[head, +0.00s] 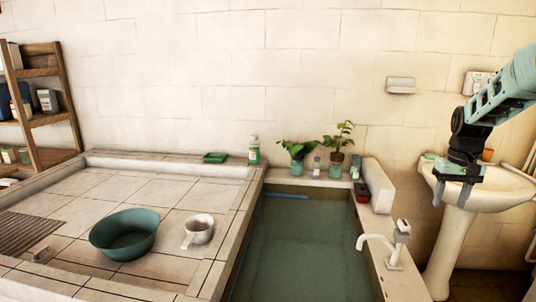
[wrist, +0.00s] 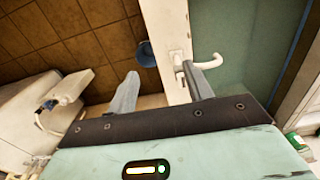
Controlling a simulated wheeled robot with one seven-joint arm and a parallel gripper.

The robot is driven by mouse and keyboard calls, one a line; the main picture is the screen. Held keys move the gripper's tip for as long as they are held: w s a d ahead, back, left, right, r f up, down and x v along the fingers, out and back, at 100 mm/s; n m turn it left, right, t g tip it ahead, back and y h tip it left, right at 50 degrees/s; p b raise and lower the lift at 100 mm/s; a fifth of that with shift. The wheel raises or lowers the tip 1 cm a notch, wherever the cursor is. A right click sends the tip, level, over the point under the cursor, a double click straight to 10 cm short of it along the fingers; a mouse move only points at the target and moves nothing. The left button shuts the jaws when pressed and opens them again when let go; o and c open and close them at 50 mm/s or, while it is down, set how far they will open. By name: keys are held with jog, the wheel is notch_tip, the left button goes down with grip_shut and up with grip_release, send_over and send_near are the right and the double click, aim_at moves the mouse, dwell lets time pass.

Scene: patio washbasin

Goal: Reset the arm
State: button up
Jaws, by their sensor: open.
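My gripper (head: 451,198) hangs from my teal arm at the right of the head view, in front of the white pedestal washbasin (head: 496,191). Its two fingers are spread apart with nothing between them. In the wrist view my gripper (wrist: 161,82) also shows open and empty. The wrist camera looks down past the fingers at a brown tiled floor (wrist: 75,35), with a white tap (wrist: 208,62) just beyond the right finger.
A water-filled trough (head: 300,245) with a white tap (head: 378,240) lies at centre. Potted plants (head: 297,151) and bottles stand along its back ledge. A green basin (head: 124,235) and a white dipper (head: 199,229) rest on the tiled counter (head: 165,190). A wooden shelf (head: 62,105) stands left.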

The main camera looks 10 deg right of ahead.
jog(key=s+a+r+n, duration=0.15)
jog(key=s+a, duration=0.25)
jog(key=a, duration=0.7)
jog(key=s+a+n+y, duration=0.1)
jog(key=s+a+n, duration=0.15)
jog(key=a, duration=0.75)
jog(key=s+a+r+n, duration=0.15)
jog(key=s+a, duration=0.35)
jog(key=a, duration=0.6)
jog(key=s+a+f+n, duration=0.1)
jog(key=s+a, duration=0.3)
jog(key=s, duration=0.7)
jog(key=s+a+f+n, duration=0.1)
jog(key=s+a+n, duration=0.3)
jog(key=s, duration=0.7)
jog(key=shift+a+f, duration=0.2)
jog(key=shift+a, duration=0.35)
